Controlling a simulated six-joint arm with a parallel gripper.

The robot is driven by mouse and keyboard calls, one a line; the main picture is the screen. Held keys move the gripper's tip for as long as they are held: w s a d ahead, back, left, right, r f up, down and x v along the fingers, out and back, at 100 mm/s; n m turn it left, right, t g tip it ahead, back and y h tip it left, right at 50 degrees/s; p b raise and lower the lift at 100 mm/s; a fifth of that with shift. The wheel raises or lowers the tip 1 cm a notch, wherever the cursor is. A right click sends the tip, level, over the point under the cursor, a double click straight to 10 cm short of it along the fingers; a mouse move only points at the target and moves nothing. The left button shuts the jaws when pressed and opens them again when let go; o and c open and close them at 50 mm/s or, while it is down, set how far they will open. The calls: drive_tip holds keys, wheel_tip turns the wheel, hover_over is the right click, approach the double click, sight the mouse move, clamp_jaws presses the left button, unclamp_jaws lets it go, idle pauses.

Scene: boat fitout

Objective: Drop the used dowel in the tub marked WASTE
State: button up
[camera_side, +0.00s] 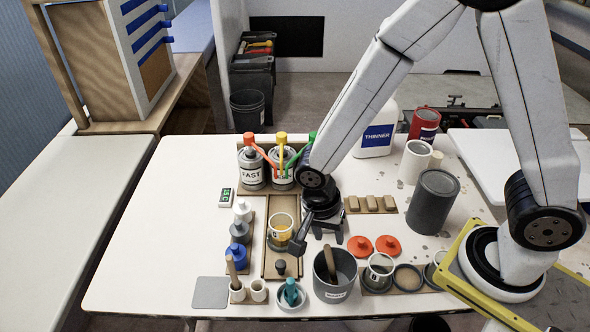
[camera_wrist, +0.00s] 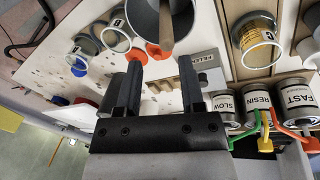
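A dark grey tub (camera_side: 345,290) stands near the table's front edge, with a small label on its front too small to read. A wooden dowel (camera_side: 328,262) leans inside it, its upper end at the rim. In the wrist view the tub (camera_wrist: 143,14) is at the top, with the dowel (camera_wrist: 167,28) in it. My gripper (camera_side: 318,230) is above the table behind the tub, apart from tub and dowel. In the wrist view my gripper (camera_wrist: 160,70) has its two fingers spread with nothing between them.
Cans with coloured pumps (camera_side: 252,175) stand at the back left. A cup of yellowish material (camera_side: 280,228) is left of my gripper. Orange lids (camera_side: 388,245) and a small can (camera_side: 379,268) lie right of the tub. A dark grey can (camera_side: 433,203) stands further right.

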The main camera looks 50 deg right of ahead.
drive_tip(key=shift+o, duration=0.2)
drive_tip(key=shift+r, duration=0.1)
wheel_tip(320, 180, up, 8)
drive_tip(key=w+a, duration=0.1)
drive_tip(key=shift+f, duration=0.25)
idle(0.5)
drive_tip(key=shift+d, duration=0.1)
idle(0.6)
drive_tip(key=d+n+t+y, duration=0.1)
drive_tip(key=d+n+t, duration=0.3)
drive_tip(key=d+n, duration=0.6)
drive_tip(key=shift+s+d+r+n+y, duration=0.15)
drive_tip(key=shift+s+d+n+y, duration=0.2)
drive_tip(key=shift+n, duration=1.45)
idle(0.4)
